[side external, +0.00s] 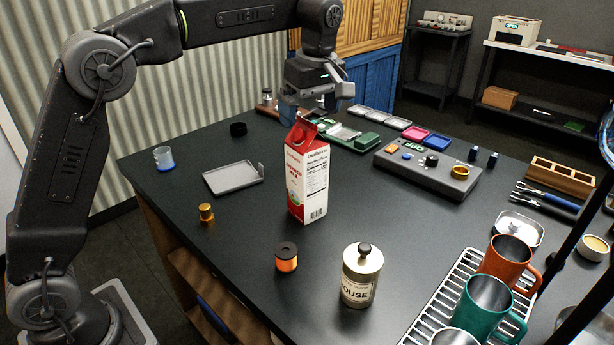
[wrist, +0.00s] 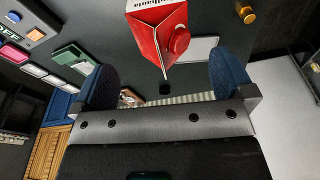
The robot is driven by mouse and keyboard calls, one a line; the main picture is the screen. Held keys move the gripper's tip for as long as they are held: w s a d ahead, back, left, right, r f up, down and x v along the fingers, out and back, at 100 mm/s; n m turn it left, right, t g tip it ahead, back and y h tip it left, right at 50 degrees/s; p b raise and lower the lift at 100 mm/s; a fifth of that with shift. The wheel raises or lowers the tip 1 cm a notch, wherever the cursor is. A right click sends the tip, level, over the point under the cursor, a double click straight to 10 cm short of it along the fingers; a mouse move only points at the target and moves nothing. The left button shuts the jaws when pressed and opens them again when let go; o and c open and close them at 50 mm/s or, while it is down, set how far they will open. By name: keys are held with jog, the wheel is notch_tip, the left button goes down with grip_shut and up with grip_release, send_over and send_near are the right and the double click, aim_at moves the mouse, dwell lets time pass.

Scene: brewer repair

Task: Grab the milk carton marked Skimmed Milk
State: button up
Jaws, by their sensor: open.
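A red and white milk carton (side external: 307,172) stands upright near the middle of the dark table, with small print on its side panel. I cannot clearly read its marking. In the wrist view the carton's red gable top (wrist: 158,35) and round red cap show just beyond and between the fingers. My gripper (side external: 312,105) is open and empty, above and behind the carton in the side view. Its two blue finger pads also show in the wrist view (wrist: 165,85), apart from the carton. The carton's lower part is hidden in the wrist view.
A steel canister (side external: 361,277) and an orange spool (side external: 286,257) stand in front of the carton. A grey tray (side external: 232,178) lies to its left, and a grey control box (side external: 428,170) sits to its right. A drying rack (side external: 440,300) with mugs is at front right.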

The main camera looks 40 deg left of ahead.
aim_at(306, 126)
jog(key=shift+a+f, duration=0.2)
jog(key=shift+f, duration=0.7)
jog(key=shift+a+f, duration=0.25)
jog(key=shift+f, duration=0.7)
jog(key=shift+a+f, duration=0.2)
jog(key=shift+f, duration=0.7)
jog(key=c, duration=1.8)
jog(key=shift+w+r, duration=0.1)
jog(key=shift+r, duration=0.05)
jog(key=shift+c, duration=0.2)
